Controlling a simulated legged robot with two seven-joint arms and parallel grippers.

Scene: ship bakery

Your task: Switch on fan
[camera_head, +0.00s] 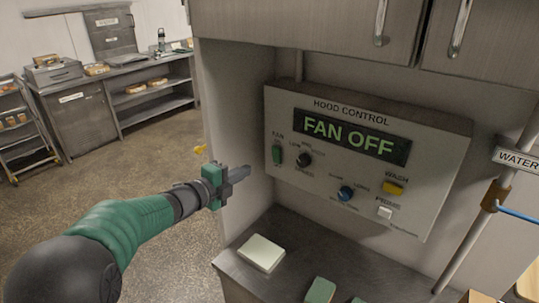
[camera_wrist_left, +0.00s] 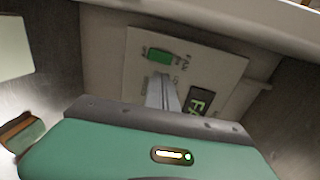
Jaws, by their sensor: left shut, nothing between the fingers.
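The hood control panel (camera_head: 350,200) is a grey box on the wall under the cabinets, and its display (camera_head: 352,136) reads FAN OFF. The green fan switch (camera_head: 277,155) is at the panel's left side. It also shows in the left wrist view (camera_wrist_left: 159,57), just beyond the fingers. My left gripper (camera_head: 241,174) is shut and empty, to the left of the panel and a little below the fan switch. Its closed fingers (camera_wrist_left: 163,93) point toward the panel in the left wrist view and appear apart from the switch. My right gripper is not in view.
A pale block (camera_head: 262,253) and a green block (camera_head: 320,290) lie on the counter below. A pipe (camera_head: 490,210) stands at the right.

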